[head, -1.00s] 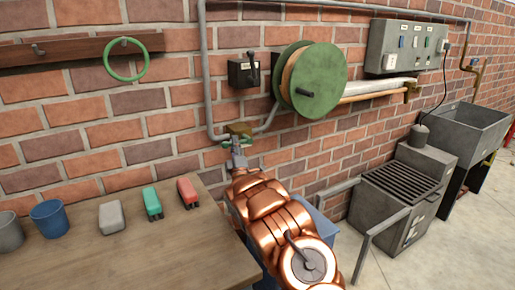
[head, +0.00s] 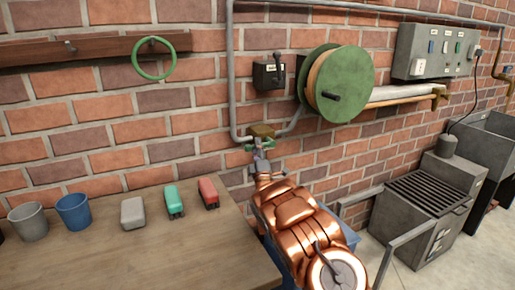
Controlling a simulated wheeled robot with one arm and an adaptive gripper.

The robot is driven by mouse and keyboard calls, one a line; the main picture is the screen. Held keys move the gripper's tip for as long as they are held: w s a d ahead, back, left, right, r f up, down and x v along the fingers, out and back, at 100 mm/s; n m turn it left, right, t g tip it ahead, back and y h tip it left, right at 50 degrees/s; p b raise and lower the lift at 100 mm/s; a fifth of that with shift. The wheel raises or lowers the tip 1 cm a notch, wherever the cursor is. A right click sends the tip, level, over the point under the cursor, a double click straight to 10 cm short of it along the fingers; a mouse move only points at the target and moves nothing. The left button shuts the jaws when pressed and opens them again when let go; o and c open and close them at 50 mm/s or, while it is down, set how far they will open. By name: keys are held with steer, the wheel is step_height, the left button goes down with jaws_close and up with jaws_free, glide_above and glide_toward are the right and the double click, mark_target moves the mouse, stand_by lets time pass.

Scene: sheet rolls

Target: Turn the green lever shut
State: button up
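The green lever (head: 248,147) shows as small green bits just under a brass valve (head: 262,131). The valve sits on the grey pipe low on the brick wall, behind the table's right corner. My gripper (head: 261,157) is at the lever, just below the valve, with my copper-coloured arm reaching up to it from the lower right. The gripper hides the middle of the lever. The fingers are too small and overlapped to tell whether they are open, shut or touching the lever.
The wooden table (head: 150,245) at left holds two cups and several small blocks. A grilled grey unit (head: 425,205) stands at right.

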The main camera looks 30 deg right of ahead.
stand_by(0.3)
step_height(320, 180, up, 10)
steer(key=shift+r, duration=0.1)
stand_by(0.5)
steer(key=shift+c, duration=0.2)
